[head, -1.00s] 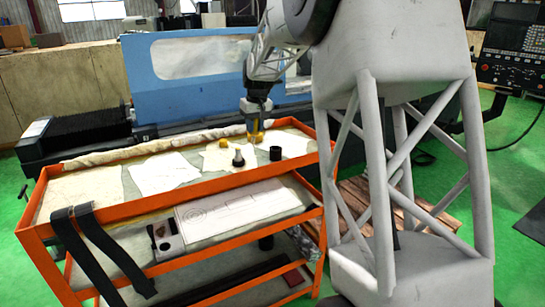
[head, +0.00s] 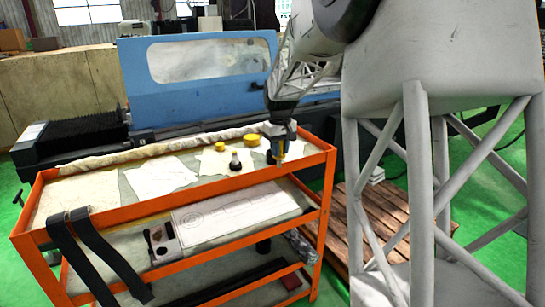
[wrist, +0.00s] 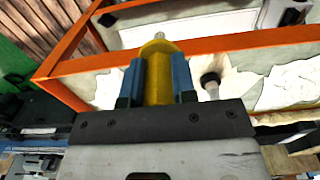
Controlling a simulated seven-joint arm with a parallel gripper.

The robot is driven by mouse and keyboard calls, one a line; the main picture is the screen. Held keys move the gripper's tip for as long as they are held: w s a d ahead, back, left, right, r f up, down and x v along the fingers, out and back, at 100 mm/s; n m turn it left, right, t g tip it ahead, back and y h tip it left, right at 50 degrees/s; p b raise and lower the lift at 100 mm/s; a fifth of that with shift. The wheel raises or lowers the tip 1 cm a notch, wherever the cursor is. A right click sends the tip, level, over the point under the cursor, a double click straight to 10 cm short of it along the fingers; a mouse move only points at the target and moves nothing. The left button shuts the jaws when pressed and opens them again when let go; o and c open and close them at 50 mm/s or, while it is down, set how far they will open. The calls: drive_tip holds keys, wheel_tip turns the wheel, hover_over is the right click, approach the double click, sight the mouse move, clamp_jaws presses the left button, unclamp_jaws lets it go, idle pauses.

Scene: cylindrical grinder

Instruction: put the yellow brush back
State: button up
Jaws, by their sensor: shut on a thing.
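My gripper (head: 279,150) is shut on the yellow brush (wrist: 158,75), held between its two blue fingers. In the head view the brush (head: 280,148) shows as a yellow bit between the fingers, low over the right end of the orange cart's top shelf. In the wrist view the brush's pale narrow tip points away from the gripper. A black cup (head: 270,157) is partly hidden just beside the fingers. Whether the brush touches it or is over it I cannot tell.
The orange cart (head: 160,211) has raised rims. A dark-capped bottle (head: 235,160) and two yellow round things, one left (head: 221,146) and one right (head: 252,140), stand near the gripper. The blue grinder (head: 200,90) is behind. White sheets cover parts of the shelf.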

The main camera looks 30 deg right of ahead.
drive_tip(key=w+d, duration=0.2)
drive_tip(key=w, duration=0.5)
drive_tip(key=w+d+f, duration=0.1)
drive_tip(key=w+d, duration=0.2)
drive_tip(key=w, duration=0.5)
drive_tip(key=shift+d+f, duration=0.25)
drive_tip(key=shift+f, duration=0.1)
drive_tip(key=shift+f, duration=1.65)
drive_tip(key=shift+f, duration=0.5)
drive_tip(key=o, duration=0.9)
drive_tip(key=shift+o, duration=0.2)
drive_tip(key=shift+r, duration=0.1)
wheel_tip(320, 180, up, 13)
